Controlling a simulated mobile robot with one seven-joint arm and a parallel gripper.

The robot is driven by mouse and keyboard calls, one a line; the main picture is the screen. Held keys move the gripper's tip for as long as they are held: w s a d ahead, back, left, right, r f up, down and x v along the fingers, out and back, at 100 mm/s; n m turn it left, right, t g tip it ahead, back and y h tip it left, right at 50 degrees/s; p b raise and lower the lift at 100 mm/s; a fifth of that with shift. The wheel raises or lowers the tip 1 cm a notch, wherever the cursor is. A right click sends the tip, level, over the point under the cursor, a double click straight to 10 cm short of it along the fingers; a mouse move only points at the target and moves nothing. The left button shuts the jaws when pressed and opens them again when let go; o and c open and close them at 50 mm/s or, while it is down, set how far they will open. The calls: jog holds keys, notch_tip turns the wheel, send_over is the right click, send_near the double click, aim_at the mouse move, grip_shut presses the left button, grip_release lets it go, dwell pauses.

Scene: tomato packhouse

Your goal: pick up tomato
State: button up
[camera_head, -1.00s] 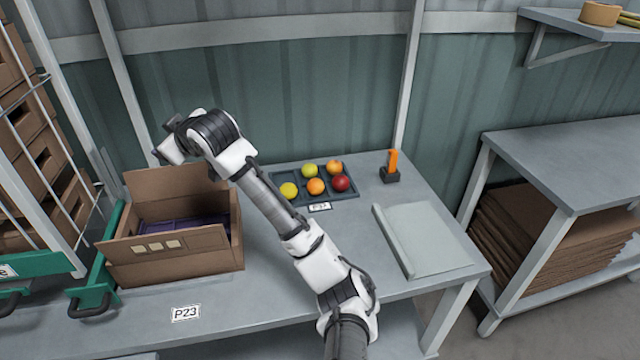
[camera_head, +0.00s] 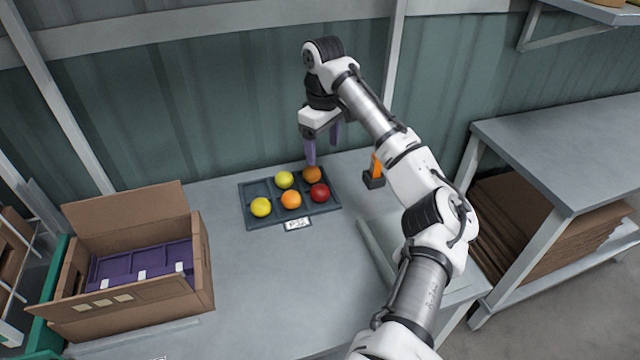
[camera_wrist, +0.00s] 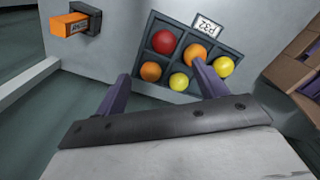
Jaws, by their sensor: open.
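A dark divided tray (camera_head: 259,188) on the bench holds several tomatoes. In its back row are a yellow-green tomato (camera_head: 284,180) and an orange tomato (camera_head: 312,174); the back left compartment is empty. In its front row are a yellow tomato (camera_head: 261,207), another orange tomato (camera_head: 291,199) and a red tomato (camera_head: 319,192). My gripper (camera_head: 322,154) is open and empty, above and behind the tray's back right. In the wrist view my gripper (camera_wrist: 161,72) frames the back-row orange tomato (camera_wrist: 151,71) and yellow-green tomato (camera_wrist: 179,81) between its fingertips.
An open cardboard box (camera_head: 205,265) with a purple insert (camera_head: 140,262) stands at left. An orange tool in a dark holder (camera_head: 374,181) stands right of the tray, close to my arm. A label (camera_head: 298,224) is at the tray's front. The bench between box and tray is clear.

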send_over(320, 187)
jog(key=f, duration=0.7)
jog(key=shift+d+f, duration=0.3)
jog(key=shift+f, duration=0.05)
jog(key=shift+a+f+p, duration=0.15)
jog(key=shift+f+p, duration=0.5)
jog(key=shift+f, duration=0.8)
jog(key=shift+a+f+p, duration=0.15)
jog(key=shift+f+p, duration=0.45)
jog(key=shift+f, duration=0.8)
jog(key=c, duration=0.8)
